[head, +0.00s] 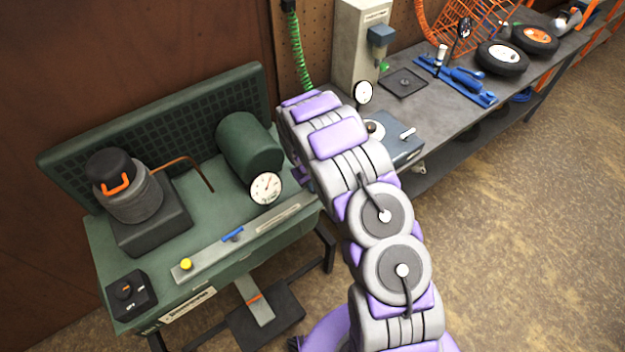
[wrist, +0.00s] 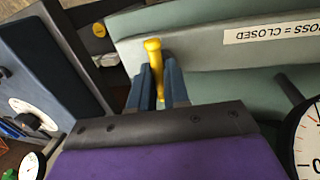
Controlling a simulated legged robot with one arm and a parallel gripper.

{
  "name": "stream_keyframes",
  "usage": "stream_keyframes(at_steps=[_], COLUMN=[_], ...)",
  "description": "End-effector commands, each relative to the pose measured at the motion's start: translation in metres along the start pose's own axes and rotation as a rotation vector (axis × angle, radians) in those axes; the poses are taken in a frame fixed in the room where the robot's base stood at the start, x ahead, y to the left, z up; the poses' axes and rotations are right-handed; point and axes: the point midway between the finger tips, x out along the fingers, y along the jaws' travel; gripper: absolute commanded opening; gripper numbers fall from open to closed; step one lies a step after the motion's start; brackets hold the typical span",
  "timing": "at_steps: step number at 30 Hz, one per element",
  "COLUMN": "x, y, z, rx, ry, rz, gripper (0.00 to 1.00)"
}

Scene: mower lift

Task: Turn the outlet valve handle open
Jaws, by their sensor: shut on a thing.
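A yellow handle (wrist: 153,52) stands between the two blue-grey fingers of my gripper (wrist: 158,85) in the wrist view. I take it for the outlet valve handle. The fingers are shut on it, and its yellow end sticks out past the fingertips. It lies in front of a grey-green panel with a label (wrist: 270,32) ending in "OSS = CLOSED". In the head view my own purple and grey arm hides the gripper and this handle. The valve body is not clearly visible.
A green bench (head: 105,235) carries a gauge (head: 266,187), a green cylinder (head: 249,147), a blue lever (head: 233,235) and a yellow knob (head: 186,264). A grey workbench (head: 445,115) with wheels stands at the back right. The floor at right is clear.

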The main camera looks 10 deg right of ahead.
Motion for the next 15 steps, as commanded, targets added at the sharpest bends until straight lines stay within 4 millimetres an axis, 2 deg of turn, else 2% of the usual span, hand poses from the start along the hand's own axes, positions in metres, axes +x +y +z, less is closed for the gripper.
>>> stream_keyframes(at_steps=[15], x=[-0.0008], y=[0.0002], z=[-0.0027], rx=[-0.066], ry=[0.021], rz=[0.002], gripper=[0.0])
